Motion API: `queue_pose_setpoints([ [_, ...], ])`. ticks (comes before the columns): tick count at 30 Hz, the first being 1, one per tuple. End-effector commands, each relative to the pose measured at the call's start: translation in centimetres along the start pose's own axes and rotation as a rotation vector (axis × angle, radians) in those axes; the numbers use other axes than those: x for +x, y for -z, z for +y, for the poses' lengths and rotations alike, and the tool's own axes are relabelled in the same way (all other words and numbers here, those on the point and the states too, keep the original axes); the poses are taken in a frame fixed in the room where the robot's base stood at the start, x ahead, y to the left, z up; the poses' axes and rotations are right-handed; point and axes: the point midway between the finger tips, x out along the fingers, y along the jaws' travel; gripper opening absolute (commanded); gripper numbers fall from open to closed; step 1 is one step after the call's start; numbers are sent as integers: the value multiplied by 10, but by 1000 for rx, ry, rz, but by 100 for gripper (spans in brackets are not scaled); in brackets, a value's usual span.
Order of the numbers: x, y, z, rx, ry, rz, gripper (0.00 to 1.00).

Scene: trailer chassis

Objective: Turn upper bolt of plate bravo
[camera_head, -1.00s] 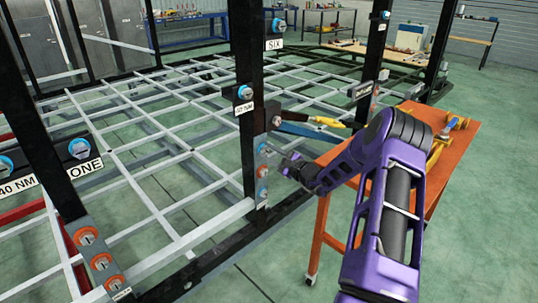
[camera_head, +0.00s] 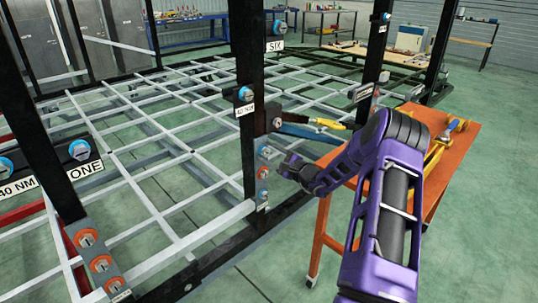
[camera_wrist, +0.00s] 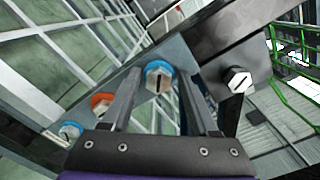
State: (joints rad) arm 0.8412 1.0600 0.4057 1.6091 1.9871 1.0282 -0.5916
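A grey plate (camera_head: 266,181) with a column of three bolts is fixed to the black middle post; its small label is too small to read, so I cannot confirm it is bravo. Its upper bolt (camera_wrist: 158,77) has a slotted hex head with a blue ring. Below it sit an orange-ringed bolt (camera_wrist: 102,103) and a lower blue-ringed bolt (camera_wrist: 70,130). My gripper (camera_head: 281,166) is beside the plate. In the wrist view the gripper (camera_wrist: 158,73) is open, its two fingers on either side of the upper bolt; I cannot tell whether they touch it.
A bare slotted bolt (camera_wrist: 237,80) sticks out near the right finger. Another plate (camera_head: 91,250) with orange-ringed bolts is on the left post. An orange cart (camera_head: 452,158) with tools stands right of the post. Green floor is clear in front.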

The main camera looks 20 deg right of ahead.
Motion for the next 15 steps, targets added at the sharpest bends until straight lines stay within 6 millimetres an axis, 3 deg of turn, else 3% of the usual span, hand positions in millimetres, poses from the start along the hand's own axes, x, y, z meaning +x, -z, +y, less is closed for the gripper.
queue_pose_setpoints([
  [10, -3, 2, 1, 2, -3, 4, 68],
  [15, -21, 2, 0, 1, -3, 5, 68],
])
